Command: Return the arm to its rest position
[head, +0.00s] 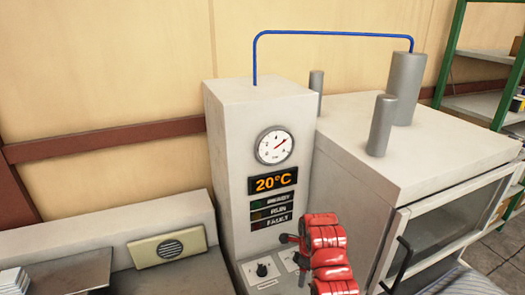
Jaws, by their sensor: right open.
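My right arm comes in from the bottom edge as a cluster of red joints. Its gripper (295,250) points left, with small dark fingers held open and nothing seen between them. It appears in front of the lower face of a tall pale control cabinet (228,140), close to the panel with a black knob; whether it touches the panel cannot be told. My left gripper is out of view.
The cabinet carries a round gauge (274,145) and a "20°C" display (272,183). A pale oven-like machine (420,150) with a glass door and grey cylinders stands to the right. Green shelving (450,50) is at far right.

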